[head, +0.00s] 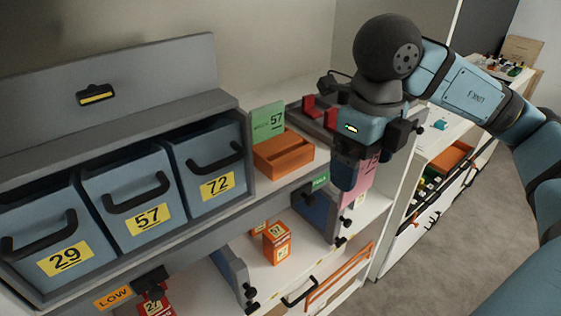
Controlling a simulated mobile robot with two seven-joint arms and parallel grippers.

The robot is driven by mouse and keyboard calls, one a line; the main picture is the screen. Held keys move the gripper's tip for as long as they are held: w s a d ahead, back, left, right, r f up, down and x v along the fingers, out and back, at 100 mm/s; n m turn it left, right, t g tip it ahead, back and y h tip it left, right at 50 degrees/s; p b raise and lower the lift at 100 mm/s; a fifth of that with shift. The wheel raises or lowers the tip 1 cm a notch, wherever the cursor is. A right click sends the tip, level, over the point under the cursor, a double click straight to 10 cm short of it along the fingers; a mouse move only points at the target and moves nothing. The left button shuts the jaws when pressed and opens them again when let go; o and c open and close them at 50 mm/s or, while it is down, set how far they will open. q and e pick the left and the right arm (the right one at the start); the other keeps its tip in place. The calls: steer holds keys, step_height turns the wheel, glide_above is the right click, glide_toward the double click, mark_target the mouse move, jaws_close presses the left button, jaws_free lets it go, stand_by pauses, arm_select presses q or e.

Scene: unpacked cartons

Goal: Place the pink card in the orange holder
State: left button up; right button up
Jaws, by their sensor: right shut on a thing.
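The pink card (358,185) is in the grip of my right gripper (345,180), partly hidden behind its finger. It hangs upright to the right of the orange holder and apart from it. The orange holder (283,155) is a low block on the shelf top, right of the blue bins. My left gripper is not in view.
Blue bins (145,195) marked 29, 57 and 72 stand at left. A red holder (312,107) is behind the orange one, partly hidden by my right gripper. Small orange boxes (277,243) stand on the lower shelf. A white cabinet (408,235) with several items is at right.

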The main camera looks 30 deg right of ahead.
steer(key=shift+r+p, duration=0.2)
steer(key=shift+p, duration=0.1)
steer(key=shift+m, duration=0.3)
steer(key=w+f+p, duration=0.1)
steer(key=w+p, duration=0.2)
steer(key=w, duration=0.3)
steer(key=w+a+f+p, duration=0.1)
steer(key=w+p, duration=0.2)
steer(key=w, duration=0.2)
steer(key=w+f+p, duration=0.1)
steer(key=w+p, duration=0.2)
steer(key=w, duration=0.3)
steer(key=shift+w+a+f, duration=0.15)
steer(key=shift+w+f, duration=0.15)
steer(key=shift+f, duration=0.1)
steer(key=shift+f+b, duration=0.2)
steer(key=shift+b, duration=0.1)
steer(key=o, duration=0.6)
steer(key=shift+r, duration=0.15)
